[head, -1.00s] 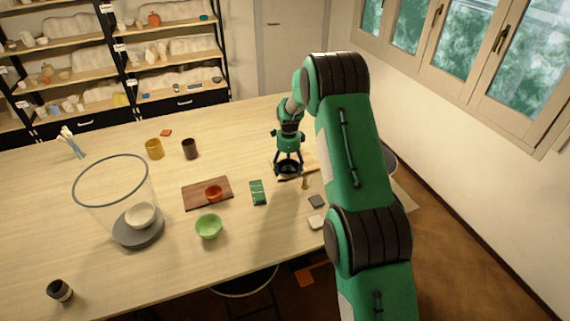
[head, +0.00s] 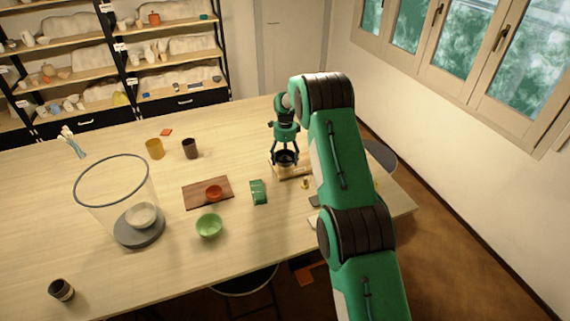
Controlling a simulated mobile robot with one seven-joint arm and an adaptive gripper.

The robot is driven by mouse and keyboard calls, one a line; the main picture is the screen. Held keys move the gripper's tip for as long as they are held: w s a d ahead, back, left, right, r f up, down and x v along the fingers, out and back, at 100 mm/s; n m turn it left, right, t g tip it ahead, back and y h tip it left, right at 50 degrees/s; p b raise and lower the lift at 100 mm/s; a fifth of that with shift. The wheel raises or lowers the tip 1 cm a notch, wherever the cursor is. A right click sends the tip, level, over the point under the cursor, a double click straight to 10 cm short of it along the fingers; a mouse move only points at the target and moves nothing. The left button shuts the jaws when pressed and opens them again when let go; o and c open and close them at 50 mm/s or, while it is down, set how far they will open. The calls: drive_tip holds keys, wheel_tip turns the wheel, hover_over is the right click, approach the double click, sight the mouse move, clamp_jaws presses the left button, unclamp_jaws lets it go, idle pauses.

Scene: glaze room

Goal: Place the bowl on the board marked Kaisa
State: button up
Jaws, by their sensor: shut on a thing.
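My gripper (head: 285,152) is at the far right part of the table, shut on a dark bowl (head: 285,159). The bowl is upright between the fingers, over or on a pale wooden board (head: 303,171); I cannot tell whether it touches the board. A brown board (head: 195,202) lies left of the gripper with a small red-orange bowl (head: 213,193) on it. A green bowl (head: 209,227) stands in front of the brown board. A white bowl (head: 141,214) sits inside a glass vessel at the left. No name is readable on either board.
The tall glass vessel (head: 112,183) stands on a grey base. A green item (head: 258,191) lies between the boards. A yellow cup (head: 155,149) and a brown cup (head: 190,148) stand at the back; a dark cup (head: 61,290) is front left.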

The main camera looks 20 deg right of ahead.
drive_tip(key=shift+f, duration=1.75)
drive_tip(key=shift+f, duration=0.15)
drive_tip(key=o, duration=1.3)
drive_tip(key=shift+r, duration=6.1)
